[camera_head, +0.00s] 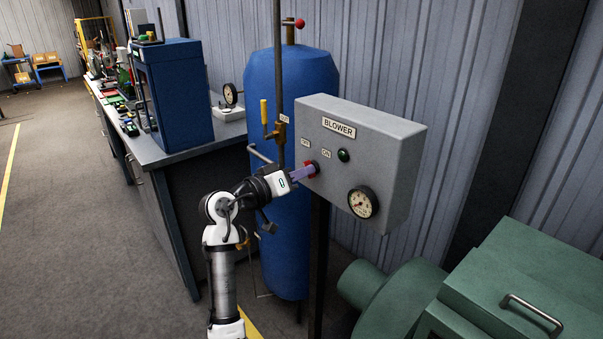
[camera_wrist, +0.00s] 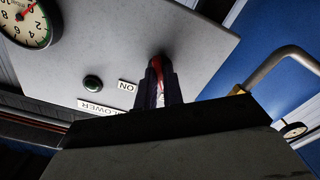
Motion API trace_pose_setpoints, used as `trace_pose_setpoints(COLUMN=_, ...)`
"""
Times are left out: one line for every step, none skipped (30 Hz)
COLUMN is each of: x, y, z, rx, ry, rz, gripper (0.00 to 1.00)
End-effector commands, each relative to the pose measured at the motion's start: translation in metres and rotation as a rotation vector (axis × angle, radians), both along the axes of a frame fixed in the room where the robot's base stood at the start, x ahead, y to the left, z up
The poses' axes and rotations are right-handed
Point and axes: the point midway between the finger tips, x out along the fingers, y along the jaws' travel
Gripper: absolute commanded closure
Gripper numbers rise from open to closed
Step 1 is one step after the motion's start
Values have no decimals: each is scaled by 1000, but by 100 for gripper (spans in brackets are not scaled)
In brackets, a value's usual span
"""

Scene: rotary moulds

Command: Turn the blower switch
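The grey blower control box (camera_head: 388,137) carries a BLOWER label (camera_head: 339,128), OFF and ON labels, a green lamp (camera_head: 344,155) and a red switch (camera_head: 312,166). My gripper (camera_head: 304,172) reaches the switch from the left, its purple fingers at the box's front face. In the wrist view, the red of the switch (camera_wrist: 156,66) shows between my gripper's two close fingers (camera_wrist: 160,78), which look shut on it. The fingers hide much of the switch, so its exact angle cannot be told. The green lamp (camera_wrist: 93,83) appears dark.
A pressure gauge (camera_head: 362,202) sits low on the box. A blue tank (camera_head: 285,240) with a pipe and yellow-handled valve (camera_head: 264,112) stands behind my arm. A green machine (camera_head: 520,285) fills the lower right. A workbench (camera_head: 165,152) is at left; open floor lies beyond.

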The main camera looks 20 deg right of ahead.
Motion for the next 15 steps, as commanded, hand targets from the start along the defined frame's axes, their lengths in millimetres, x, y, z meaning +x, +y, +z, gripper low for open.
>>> trace_pose_setpoints(x=0, y=0, z=0, rx=0, ry=0, rz=0, gripper=100)
trace_pose_setpoints(x=0, y=0, z=0, rx=0, ry=0, rz=0, gripper=100)
trace_pose_setpoints(x=0, y=0, z=0, rx=0, ry=0, rz=0, gripper=100)
trace_pose_setpoints(x=0, y=0, z=0, rx=0, ry=0, rz=0, gripper=100)
trace_pose_setpoints(x=0, y=0, z=0, rx=0, ry=0, rz=0, gripper=100)
trace_pose_setpoints(x=0, y=0, z=0, rx=1, ry=-2, rz=0, gripper=100)
trace_pose_setpoints(x=0, y=0, z=0, rx=1, ry=-4, rz=0, gripper=100)
trace_pose_setpoints(x=0, y=0, z=-1, rx=2, ry=-6, rz=0, gripper=100)
trace_pose_setpoints(x=0, y=0, z=-1, rx=4, ry=-11, rz=0, gripper=100)
trace_pose_setpoints(x=0, y=0, z=-1, rx=6, ry=-17, rz=0, gripper=100)
trace_pose_setpoints(x=0, y=0, z=-2, rx=8, ry=-24, rz=1, gripper=100)
trace_pose_setpoints(x=0, y=0, z=-2, rx=12, ry=-36, rz=1, gripper=100)
trace_pose_setpoints(x=0, y=0, z=-3, rx=16, ry=-46, rz=1, gripper=100)
trace_pose_setpoints(x=0, y=0, z=-3, rx=20, ry=-58, rz=1, gripper=100)
trace_pose_setpoints(x=0, y=0, z=-4, rx=26, ry=-76, rz=0, gripper=100)
